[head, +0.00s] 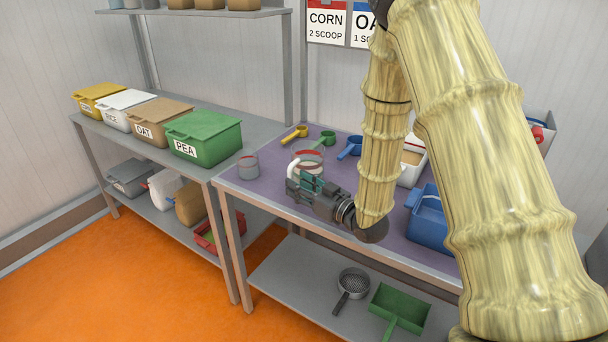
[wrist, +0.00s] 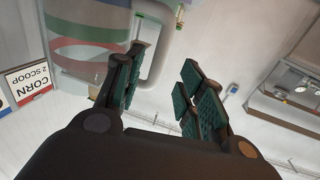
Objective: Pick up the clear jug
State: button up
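The clear jug (head: 309,158) stands on the purple-topped table, with a red band and a green band on its side and a pale handle (head: 293,167) at its left. In the wrist view the jug (wrist: 88,42) fills the upper left, and its handle (wrist: 163,55) shows between my two fingers. My gripper (head: 302,181) is at the near side of the jug and hides its lower part. The fingers (wrist: 162,70) are apart, one on each side of the handle in the picture, with a gap visible. I cannot tell whether either touches it.
A small clear cup (head: 248,167) stands left of the jug. Yellow (head: 295,134), green (head: 322,139) and blue (head: 350,147) scoops lie behind it. A blue bin (head: 429,222) is to the right. Lidded bins, including a green one (head: 204,137), line the left table.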

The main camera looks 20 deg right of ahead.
jog(key=shift+d+p+x, duration=0.2)
jog(key=shift+p+x, duration=0.25)
jog(key=shift+x, duration=1.65)
jog(key=shift+w+f, duration=0.1)
jog(key=shift+w, duration=0.1)
grip_shut()
